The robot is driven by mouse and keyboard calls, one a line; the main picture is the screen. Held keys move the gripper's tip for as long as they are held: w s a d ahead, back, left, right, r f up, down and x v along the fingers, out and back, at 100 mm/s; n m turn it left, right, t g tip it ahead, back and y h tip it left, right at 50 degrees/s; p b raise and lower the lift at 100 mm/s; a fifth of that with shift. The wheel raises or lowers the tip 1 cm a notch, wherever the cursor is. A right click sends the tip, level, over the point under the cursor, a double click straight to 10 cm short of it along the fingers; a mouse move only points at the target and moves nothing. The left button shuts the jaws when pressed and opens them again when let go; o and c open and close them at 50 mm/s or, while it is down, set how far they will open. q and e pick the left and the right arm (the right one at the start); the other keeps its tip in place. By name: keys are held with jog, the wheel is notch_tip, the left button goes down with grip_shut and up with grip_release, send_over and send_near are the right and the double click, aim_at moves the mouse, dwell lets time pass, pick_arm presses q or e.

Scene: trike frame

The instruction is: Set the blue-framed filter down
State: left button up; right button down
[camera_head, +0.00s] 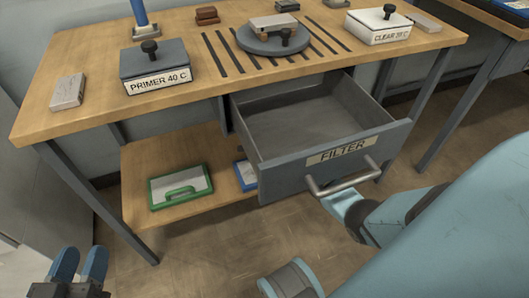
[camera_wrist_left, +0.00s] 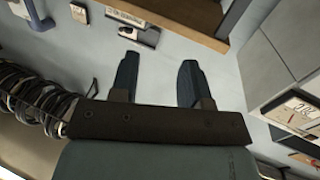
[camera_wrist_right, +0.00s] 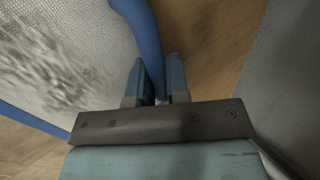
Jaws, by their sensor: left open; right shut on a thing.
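The blue-framed filter (camera_wrist_right: 70,60) shows close up in the right wrist view, with pale mesh and a dark, dirty patch. My right gripper (camera_wrist_right: 157,88) is shut on its blue frame bar. In the head view only a blue-edged corner of the filter (camera_head: 245,174) shows at the lower wooden shelf (camera_head: 150,150), beside the open drawer. The drawer front hides the rest, and the right fingers too. I cannot tell whether the filter rests fully on the shelf. My left gripper (camera_head: 79,264) is open and empty at lower left, away from the bench.
The grey drawer (camera_head: 335,160) labelled FILTER stands open and empty above my right wrist. A green-framed filter (camera_head: 181,187) lies on the shelf's left part. The bench top (camera_head: 190,105) holds a PRIMER box (camera_head: 157,72), a CLEAR box (camera_head: 379,27) and a round plate (camera_head: 262,42).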

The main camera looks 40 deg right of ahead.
jog(key=shift+f, duration=0.1)
jog(key=c, duration=1.1)
grip_release()
jog(key=shift+r, duration=0.2)
jog(key=p+v, duration=0.3)
jog(key=v, duration=0.1)
jog(key=shift+a+r, duration=0.1)
jog(key=shift+r, duration=0.05)
jog(key=shift+p+v, duration=0.75)
jog(key=shift+v, duration=0.45)
jog(key=shift+s+r, duration=0.25)
jog(key=shift+s, duration=0.1)
pick_arm(q)
jog(key=r+n, duration=0.1)
jog(key=r, duration=0.1)
jog(key=s+r, duration=0.1)
jog(key=shift+d+r+n+t, duration=0.2)
jog(key=shift+r+n+t, duration=0.15)
jog(key=shift+n+t, duration=0.05)
pick_arm(e)
jog(key=shift+f, duration=0.1)
